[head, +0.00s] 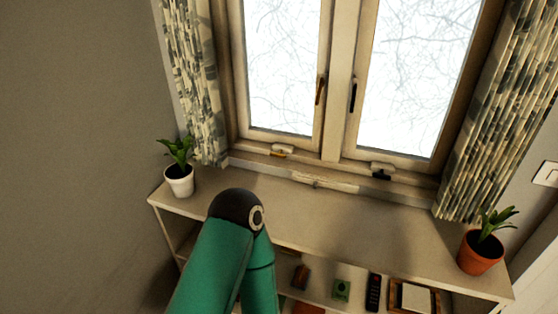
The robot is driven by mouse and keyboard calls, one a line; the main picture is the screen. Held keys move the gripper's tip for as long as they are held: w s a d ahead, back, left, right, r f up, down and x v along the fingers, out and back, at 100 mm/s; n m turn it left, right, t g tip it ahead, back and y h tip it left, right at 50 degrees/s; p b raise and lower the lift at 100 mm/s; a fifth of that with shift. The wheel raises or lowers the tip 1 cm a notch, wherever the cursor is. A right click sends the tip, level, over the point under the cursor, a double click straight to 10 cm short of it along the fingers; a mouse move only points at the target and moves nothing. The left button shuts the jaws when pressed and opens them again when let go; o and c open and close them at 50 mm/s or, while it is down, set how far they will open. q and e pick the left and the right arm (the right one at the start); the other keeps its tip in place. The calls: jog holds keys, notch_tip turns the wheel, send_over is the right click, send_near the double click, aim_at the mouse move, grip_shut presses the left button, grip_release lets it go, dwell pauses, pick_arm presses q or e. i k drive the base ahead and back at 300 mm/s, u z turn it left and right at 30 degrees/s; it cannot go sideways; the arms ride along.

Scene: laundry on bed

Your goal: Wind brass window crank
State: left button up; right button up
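A small crank with a brass-coloured part (281,151) sits on the bottom frame of the left window pane, above the sill. A dark crank (381,172) sits in the same place under the right pane. The left pane has a brownish upright handle (320,90) and the right pane a black one (353,95). Both panes look shut. One of my green arms rises from the bottom, its dark elbow in front of the shelf top, well short of the window. Neither of my grippers shows.
A long shelf unit (350,212) stands under the window, its top mostly clear. A white-potted plant (179,180) stands at its left end and a terracotta-potted plant (481,252) at its right. Patterned curtains (196,85) hang either side. Small items, including a remote (374,291), lie below.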

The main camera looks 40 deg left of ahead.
aim_at(279, 155)
jog(key=u, duration=0.15)
jog(key=k, duration=0.35)
jog(key=u, duration=0.9)
jog(key=i, duration=1.15)
